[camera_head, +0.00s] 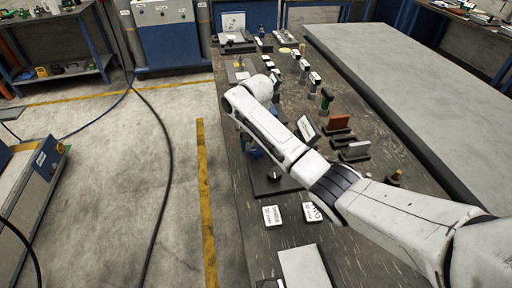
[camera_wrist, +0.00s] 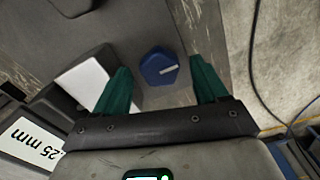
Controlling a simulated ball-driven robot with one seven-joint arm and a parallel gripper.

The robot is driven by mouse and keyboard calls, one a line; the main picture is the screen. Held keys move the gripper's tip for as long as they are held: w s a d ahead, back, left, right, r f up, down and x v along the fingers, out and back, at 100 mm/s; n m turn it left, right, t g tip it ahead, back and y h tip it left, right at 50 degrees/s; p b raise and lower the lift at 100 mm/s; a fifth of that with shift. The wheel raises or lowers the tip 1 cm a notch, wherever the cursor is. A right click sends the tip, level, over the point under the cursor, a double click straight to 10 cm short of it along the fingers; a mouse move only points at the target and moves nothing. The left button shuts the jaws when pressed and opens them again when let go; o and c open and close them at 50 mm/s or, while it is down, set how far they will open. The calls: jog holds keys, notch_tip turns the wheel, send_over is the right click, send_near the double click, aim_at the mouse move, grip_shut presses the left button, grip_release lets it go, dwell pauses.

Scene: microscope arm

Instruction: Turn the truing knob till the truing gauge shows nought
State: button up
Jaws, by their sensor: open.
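A blue many-sided knob (camera_wrist: 158,67) with a white pointer line shows in the wrist view. It looks like the truing knob. My gripper (camera_wrist: 159,64) is open, with one green finger to either side of the knob in the picture. Gaps show between the knob and both fingers, so I see no grip on it. A dark block with a blank white face (camera_wrist: 82,84) stands just left of the knob. In the head view a tilted pale panel (camera_head: 307,130) stands beside my arm; it may be the gauge, but no reading is legible. My arm hides most of the knob area there.
A white label reading about ".25 mm" (camera_wrist: 30,143) lies at the left in the wrist view.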

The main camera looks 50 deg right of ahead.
jog(key=shift+f, duration=0.45)
jog(key=c, duration=1.1)
